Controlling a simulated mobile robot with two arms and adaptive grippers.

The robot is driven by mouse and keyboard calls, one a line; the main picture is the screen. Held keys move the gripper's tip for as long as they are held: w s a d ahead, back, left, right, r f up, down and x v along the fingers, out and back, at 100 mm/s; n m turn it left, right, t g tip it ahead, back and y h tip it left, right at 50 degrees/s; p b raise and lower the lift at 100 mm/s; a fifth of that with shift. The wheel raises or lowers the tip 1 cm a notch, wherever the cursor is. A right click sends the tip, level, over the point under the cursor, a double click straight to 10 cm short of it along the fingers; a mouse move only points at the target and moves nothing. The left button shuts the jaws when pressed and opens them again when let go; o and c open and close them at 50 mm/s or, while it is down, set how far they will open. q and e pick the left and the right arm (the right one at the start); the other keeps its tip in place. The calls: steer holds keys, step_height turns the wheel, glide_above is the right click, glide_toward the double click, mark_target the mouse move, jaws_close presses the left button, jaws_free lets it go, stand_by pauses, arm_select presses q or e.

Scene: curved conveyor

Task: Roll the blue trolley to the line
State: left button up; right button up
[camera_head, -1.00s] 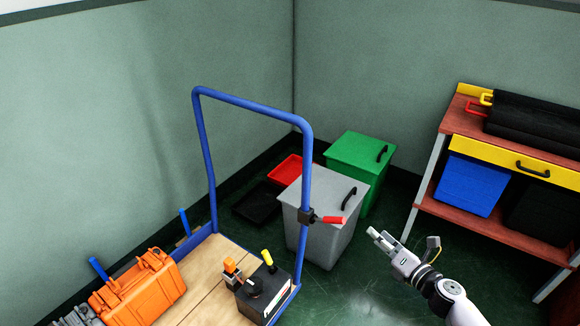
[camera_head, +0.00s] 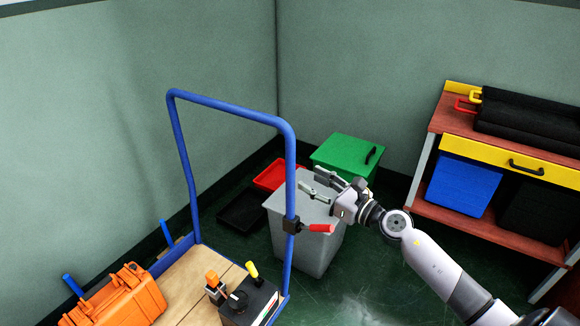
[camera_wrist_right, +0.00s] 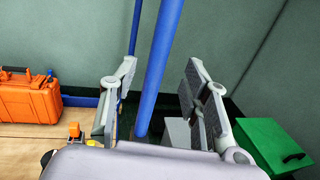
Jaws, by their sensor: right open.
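The blue trolley (camera_head: 200,248) stands at the lower left in the head view, with a wooden deck and a tall blue tube handle (camera_head: 232,109). A black clamp with a red lever (camera_head: 318,228) sits on the handle's right post. My right gripper (camera_head: 311,182) is open beside that post, above the lever, fingers pointing left towards it. In the right wrist view the post (camera_wrist_right: 157,75) appears between the two spread fingers; no contact is clear. The deck's front part is cut off. My left gripper is not in view. No line shows on the visible floor.
On the deck are an orange case (camera_head: 118,299) and a black box (camera_head: 250,302). Behind the post stand a grey bin (camera_head: 317,255) and a green bin (camera_head: 345,150), near red and black trays (camera_head: 243,208). A workbench (camera_head: 448,122) stands right. Some floor at lower middle is clear.

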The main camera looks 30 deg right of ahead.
mark_target(294, 171)
steer(key=x, duration=0.8)
steer(key=shift+w+a, duration=0.15)
steer(key=shift+w, duration=0.2)
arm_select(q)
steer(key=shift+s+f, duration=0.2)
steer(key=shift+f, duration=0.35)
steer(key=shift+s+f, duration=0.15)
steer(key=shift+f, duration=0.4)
arm_select(e)
steer(key=shift+c, duration=0.4)
jaws_close()
